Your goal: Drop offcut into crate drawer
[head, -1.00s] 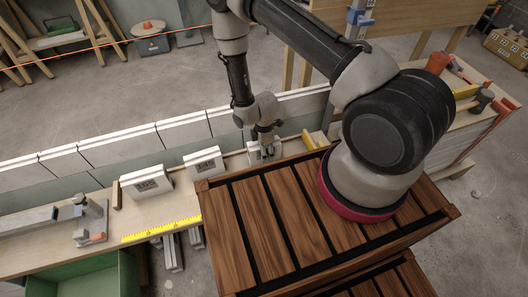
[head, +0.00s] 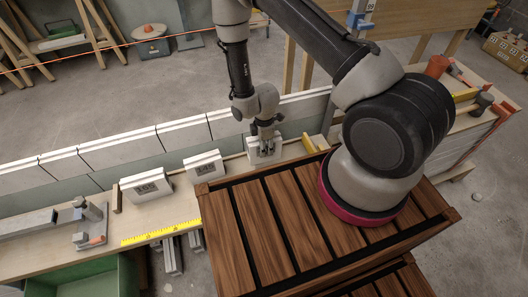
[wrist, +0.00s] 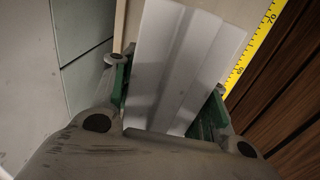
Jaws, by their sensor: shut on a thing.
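My gripper (head: 266,137) is shut on a pale grey-white offcut (head: 262,153), over the bench just behind the slatted crate. In the wrist view the offcut (wrist: 180,65) is a long piece with lengthwise ridges, held between two green-padded fingers (wrist: 163,105). I cannot make out an open drawer.
Two white labelled blocks (head: 148,186) (head: 204,167) stand on the bench (head: 150,218) left of my gripper. A yellow tape (head: 160,230) lies along its front edge. A metal clamp tool (head: 88,222) is at left, above a green bin (head: 90,283). A pale panelled wall (head: 110,150) runs behind.

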